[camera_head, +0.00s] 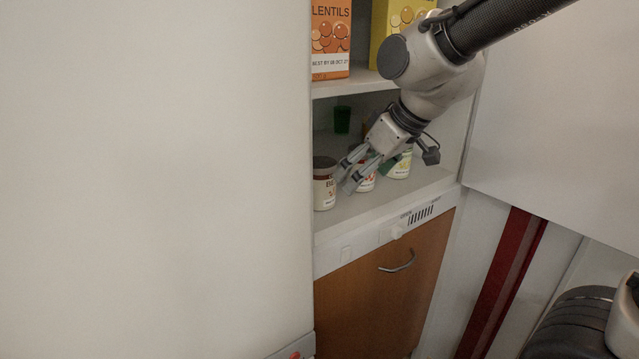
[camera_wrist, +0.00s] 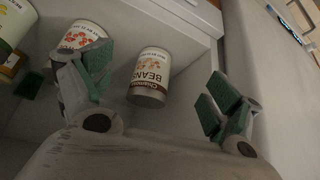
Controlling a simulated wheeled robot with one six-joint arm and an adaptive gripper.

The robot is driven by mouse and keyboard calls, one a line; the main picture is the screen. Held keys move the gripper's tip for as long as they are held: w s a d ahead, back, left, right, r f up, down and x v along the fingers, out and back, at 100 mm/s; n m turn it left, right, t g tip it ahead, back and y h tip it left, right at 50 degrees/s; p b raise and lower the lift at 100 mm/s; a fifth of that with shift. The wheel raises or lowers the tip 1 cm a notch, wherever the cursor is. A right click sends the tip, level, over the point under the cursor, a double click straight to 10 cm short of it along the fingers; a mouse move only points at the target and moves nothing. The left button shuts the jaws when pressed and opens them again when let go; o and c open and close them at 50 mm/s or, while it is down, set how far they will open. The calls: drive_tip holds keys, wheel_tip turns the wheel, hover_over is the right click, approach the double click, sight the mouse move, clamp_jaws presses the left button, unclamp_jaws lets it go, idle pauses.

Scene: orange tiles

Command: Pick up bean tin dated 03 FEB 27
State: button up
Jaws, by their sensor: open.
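A bean tin (camera_wrist: 150,78) with a white label reading "BEANS" lies between my gripper's fingers in the wrist view, apart from both. In the head view the leftmost tin (camera_head: 324,188), with a dark top, stands upright on the lower shelf and appears to be this one. No date on it is legible. My gripper (camera_head: 345,182) is open and empty, just right of that tin; its green-padded fingers also show in the wrist view (camera_wrist: 157,82). A second tin (camera_wrist: 82,36) with red-orange pictures is beside the left finger, partly hidden by it in the head view (camera_head: 366,180).
A third tin (camera_head: 400,167) with a yellow-green label stands farther right. A dark green cup (camera_head: 342,119) is behind. A lentils box (camera_head: 331,40) and a yellow box (camera_head: 395,22) stand on the upper shelf (camera_head: 350,83), above the gripper. White panels flank the cupboard.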

sight(326, 164)
drive_tip(key=w+a, duration=0.6)
drive_tip(key=shift+w+a, duration=0.15)
drive_tip(key=shift+w, duration=0.05)
drive_tip(key=x, duration=0.5)
drive_tip(key=shift+c, duration=0.5)
drive_tip(key=c, duration=1.4)
